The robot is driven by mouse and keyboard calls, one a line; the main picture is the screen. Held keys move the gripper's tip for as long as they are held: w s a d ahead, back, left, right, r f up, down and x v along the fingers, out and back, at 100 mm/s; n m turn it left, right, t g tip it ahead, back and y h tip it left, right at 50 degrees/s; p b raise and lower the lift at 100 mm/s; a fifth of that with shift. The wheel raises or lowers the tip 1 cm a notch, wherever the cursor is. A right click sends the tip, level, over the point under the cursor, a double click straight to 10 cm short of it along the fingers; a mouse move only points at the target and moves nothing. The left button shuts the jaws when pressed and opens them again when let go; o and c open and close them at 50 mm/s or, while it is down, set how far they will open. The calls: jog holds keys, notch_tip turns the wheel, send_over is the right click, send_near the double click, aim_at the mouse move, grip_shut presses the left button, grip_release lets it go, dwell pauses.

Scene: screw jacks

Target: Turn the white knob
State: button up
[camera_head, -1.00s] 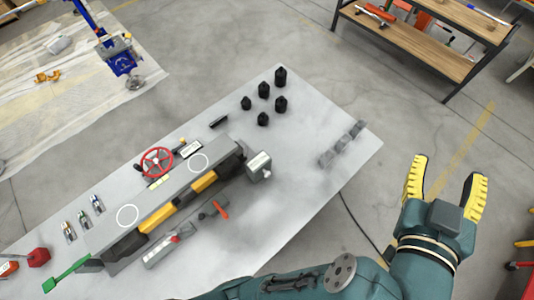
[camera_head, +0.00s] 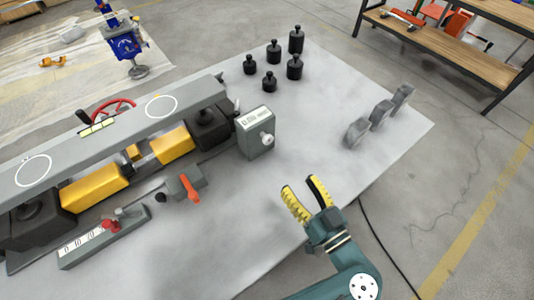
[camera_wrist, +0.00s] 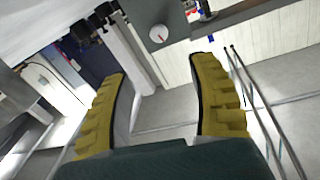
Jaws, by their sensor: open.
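The white knob (camera_head: 267,139) is on the right face of a small grey box (camera_head: 256,150) with a display on its sloped top. The box stands at the right end of the long grey jack assembly. In the wrist view the knob (camera_wrist: 158,34) shows a red mark and lies ahead, beyond and between the fingertips. My gripper (camera_head: 299,185) is open and empty, below and right of the box in the head view, apart from the knob. In the wrist view my gripper (camera_wrist: 160,68) has both yellow-padded fingers spread wide.
An orange-handled valve (camera_head: 190,188) and a grey box with a red knob (camera_head: 105,235) lie left of my gripper. Several black weights (camera_head: 270,80) stand behind, and grey discs (camera_head: 378,115) stand at right. The tabletop (camera_head: 325,120) between them is clear.

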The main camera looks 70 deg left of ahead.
aim_at(269, 141)
jog(key=a, duration=0.5)
jog(key=s+a+b, duration=0.1)
jog(key=a, duration=0.4)
jog(key=s+a, duration=0.1)
jog(key=a, duration=0.5)
jog(key=shift+a+r+b, duration=0.1)
jog(key=shift+b, duration=0.3)
grip_shut()
